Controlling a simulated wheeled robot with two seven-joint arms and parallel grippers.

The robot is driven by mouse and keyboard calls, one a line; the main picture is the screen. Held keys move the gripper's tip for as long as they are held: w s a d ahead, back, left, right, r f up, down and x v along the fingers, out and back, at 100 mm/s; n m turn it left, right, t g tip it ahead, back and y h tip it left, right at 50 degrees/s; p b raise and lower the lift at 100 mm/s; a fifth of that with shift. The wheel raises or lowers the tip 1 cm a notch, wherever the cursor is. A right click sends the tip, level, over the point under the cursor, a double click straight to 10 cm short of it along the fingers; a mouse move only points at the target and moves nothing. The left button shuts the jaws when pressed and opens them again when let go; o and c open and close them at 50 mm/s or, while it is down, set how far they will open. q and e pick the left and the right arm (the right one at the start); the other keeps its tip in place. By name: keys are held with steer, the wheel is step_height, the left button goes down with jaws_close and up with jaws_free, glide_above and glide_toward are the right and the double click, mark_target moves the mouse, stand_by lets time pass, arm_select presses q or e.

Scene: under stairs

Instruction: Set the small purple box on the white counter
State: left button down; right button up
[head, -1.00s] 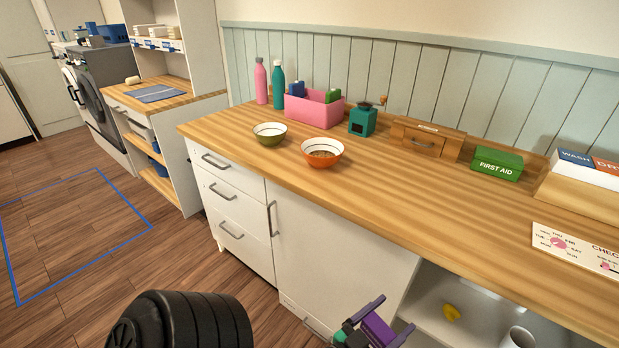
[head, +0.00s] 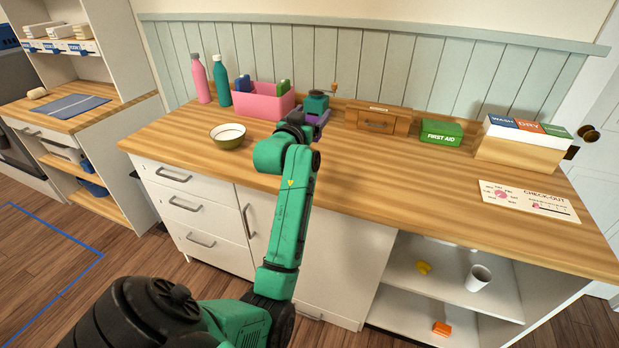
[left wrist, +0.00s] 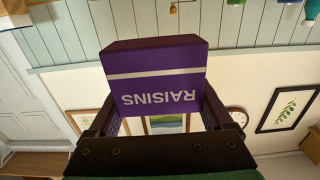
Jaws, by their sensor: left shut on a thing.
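The small purple box (left wrist: 160,84) reads "RAISINS", upside down in the left wrist view. It sits between the fingers of my left gripper (left wrist: 158,118), which is shut on it. In the head view my left arm reaches over the counter (head: 400,175), which has a wooden top and white fronts. There my left gripper (head: 303,127) is over the back part of the top, and a bit of the purple box (head: 321,117) shows just in front of the teal grinder (head: 316,103). I cannot tell whether the box touches the top. My right gripper is out of view.
A pink bin (head: 263,101), two bottles and a green-and-white bowl (head: 227,134) stand left of my gripper. A wooden drawer box (head: 381,118), a green first aid box (head: 441,132) and a card (head: 528,200) are to the right.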

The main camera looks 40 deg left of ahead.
arm_select(q)
step_height(320, 180, down, 17)
steer(key=shift+w+d+f+p, duration=0.1)
steer(key=shift+d+p, duration=0.05)
steer(key=shift+p, duration=0.2)
steer(key=shift+f, duration=0.3)
jaws_free()
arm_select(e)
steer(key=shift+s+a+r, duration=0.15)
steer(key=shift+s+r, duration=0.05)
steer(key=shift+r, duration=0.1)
arm_select(q)
steer(key=shift+r, duration=0.15)
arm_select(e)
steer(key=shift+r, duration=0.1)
arm_select(q)
steer(key=b+v, duration=0.1)
steer(key=v, duration=1.1)
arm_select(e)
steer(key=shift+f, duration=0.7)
